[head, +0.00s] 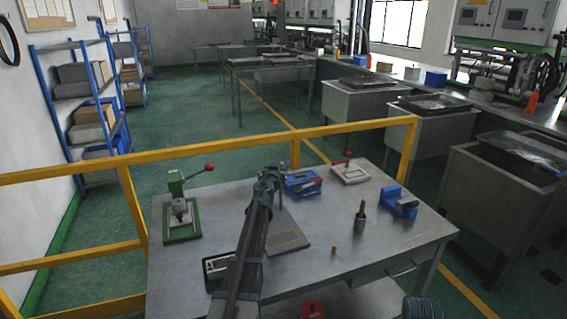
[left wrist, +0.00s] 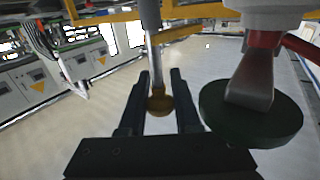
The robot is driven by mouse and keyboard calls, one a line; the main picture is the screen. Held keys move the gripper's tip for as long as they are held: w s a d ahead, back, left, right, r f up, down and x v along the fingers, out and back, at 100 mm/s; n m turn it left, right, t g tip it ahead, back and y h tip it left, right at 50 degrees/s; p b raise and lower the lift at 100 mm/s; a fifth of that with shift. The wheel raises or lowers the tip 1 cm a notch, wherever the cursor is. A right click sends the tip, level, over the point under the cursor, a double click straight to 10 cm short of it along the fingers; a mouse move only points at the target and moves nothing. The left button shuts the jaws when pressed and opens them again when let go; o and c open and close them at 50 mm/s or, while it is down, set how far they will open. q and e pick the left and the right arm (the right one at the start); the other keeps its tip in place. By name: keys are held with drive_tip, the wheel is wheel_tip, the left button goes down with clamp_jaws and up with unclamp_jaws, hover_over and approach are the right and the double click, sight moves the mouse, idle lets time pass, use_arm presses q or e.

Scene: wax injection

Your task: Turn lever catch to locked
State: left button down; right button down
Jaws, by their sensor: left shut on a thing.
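My left gripper (head: 268,180) is over the middle of the metal table (head: 400,245). In the left wrist view its two fingers (left wrist: 159,90) stand either side of a thin metal rod (left wrist: 157,65) with a round brown end (left wrist: 160,103), and they are shut on the rod. In the head view a thin upright post (head: 282,172) shows beside the gripper. A green disc with a grey metal piece (left wrist: 250,110) lies right of the fingers in the wrist view. I cannot tell which part is the lever catch or whether it is locked.
A green press (head: 182,217) with a red-knobbed lever stands left. A blue device (head: 303,184), a white red-knobbed device (head: 350,174), a cup of tools (head: 360,218) and a blue holder (head: 400,203) stand to the right. A yellow rail (head: 215,147) runs behind the table.

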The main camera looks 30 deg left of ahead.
use_arm(q)
drive_tip(key=n+g+y, duration=0.2)
drive_tip(key=n+y, duration=0.1)
drive_tip(key=a+n+g+y, duration=0.1)
drive_tip(key=n+g+y, duration=0.2)
drive_tip(key=y, duration=0.1)
drive_tip(key=s+n+g+y, duration=0.1)
drive_tip(key=n+g+y, duration=0.2)
drive_tip(key=y, duration=0.1)
drive_tip(key=shift+a, duration=0.35)
drive_tip(key=shift+s+a+n+g+y, duration=0.1)
drive_tip(key=shift+s+n+g+y, duration=0.3)
drive_tip(key=shift+n+g, duration=1.2)
drive_tip(key=shift+s+a+n+g+y, duration=0.1)
drive_tip(key=shift+s+n+g+y, duration=0.3)
drive_tip(key=shift+n+g, duration=1.2)
drive_tip(key=shift+s+a+n+g+y, duration=0.1)
drive_tip(key=shift+s+n+g+y, duration=0.4)
drive_tip(key=shift+g, duration=2.1)
drive_tip(key=shift+w, duration=0.1)
drive_tip(key=c, duration=0.6)
unclamp_jaws()
